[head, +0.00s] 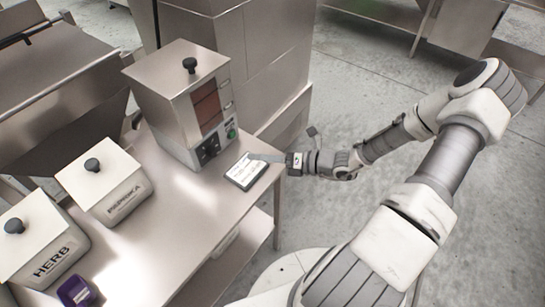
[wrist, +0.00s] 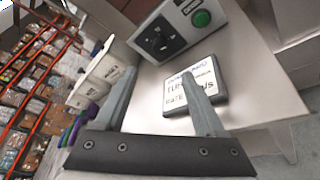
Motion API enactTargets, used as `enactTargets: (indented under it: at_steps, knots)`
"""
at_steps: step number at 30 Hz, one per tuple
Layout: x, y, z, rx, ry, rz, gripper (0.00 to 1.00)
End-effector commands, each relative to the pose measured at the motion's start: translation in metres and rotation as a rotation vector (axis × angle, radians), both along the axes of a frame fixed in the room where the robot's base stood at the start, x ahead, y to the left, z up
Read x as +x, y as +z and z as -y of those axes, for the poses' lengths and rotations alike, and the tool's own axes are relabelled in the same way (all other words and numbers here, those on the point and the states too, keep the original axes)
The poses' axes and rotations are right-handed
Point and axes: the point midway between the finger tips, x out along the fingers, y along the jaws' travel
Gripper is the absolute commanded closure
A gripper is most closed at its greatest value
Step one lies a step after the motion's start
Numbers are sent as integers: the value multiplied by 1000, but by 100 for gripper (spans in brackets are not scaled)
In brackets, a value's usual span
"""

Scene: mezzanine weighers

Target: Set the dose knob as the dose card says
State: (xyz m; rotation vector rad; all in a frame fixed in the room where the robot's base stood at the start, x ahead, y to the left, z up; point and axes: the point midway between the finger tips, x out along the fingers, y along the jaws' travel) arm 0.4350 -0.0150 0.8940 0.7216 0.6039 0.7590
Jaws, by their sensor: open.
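The weigher (head: 185,100) is a metal box standing on the bench. Low on its front is a black square dial (head: 209,150) with pale marks, which I take for the dose knob; it also shows in the wrist view (wrist: 158,42). I cannot read its setting. The dose card (head: 246,171) lies in front of the weigher, a white sheet in a dark frame; in the wrist view its lettering (wrist: 204,72) is partly hidden by a finger. My gripper (head: 258,157) is open and empty, over the card and apart from the dial.
A green button (head: 231,129) sits right of the dial. A purple object (head: 76,292) is near the bottom.

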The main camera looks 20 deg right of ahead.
Motion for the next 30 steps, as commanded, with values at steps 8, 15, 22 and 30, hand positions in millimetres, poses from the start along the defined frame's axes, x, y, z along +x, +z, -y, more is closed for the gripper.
enactTargets:
  at_steps: [8,15,22,30]
  knots:
    - [-17,7,22,1,1,0,29]
    - [-18,7,24,1,0,0,29]
    - [-18,7,23,1,1,0,29]
    - [-22,16,14,-96,99,54,29]
